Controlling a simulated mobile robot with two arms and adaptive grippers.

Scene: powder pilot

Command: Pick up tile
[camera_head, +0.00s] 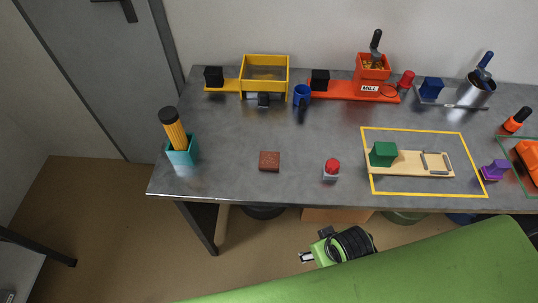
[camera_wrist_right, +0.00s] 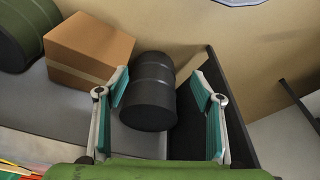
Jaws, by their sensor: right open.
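The tile, a small reddish-brown square block (camera_head: 269,161), lies flat on the grey table (camera_head: 225,150) in the head view, left of the middle. Nothing touches it. My right gripper (camera_wrist_right: 160,82) shows in the right wrist view with its two teal-padded fingers spread wide and nothing between them. The tile is not in the right wrist view; a dark barrel (camera_wrist_right: 148,95) lies beyond the open fingers. My left gripper is in neither view.
A red-topped button (camera_head: 331,170) stands right of the tile. A teal holder (camera_head: 183,153) stands left of it. A wooden board (camera_head: 412,164) with a green block lies inside a yellow outline. The table around the tile is clear. A cardboard box (camera_wrist_right: 89,50) sits beside the barrel.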

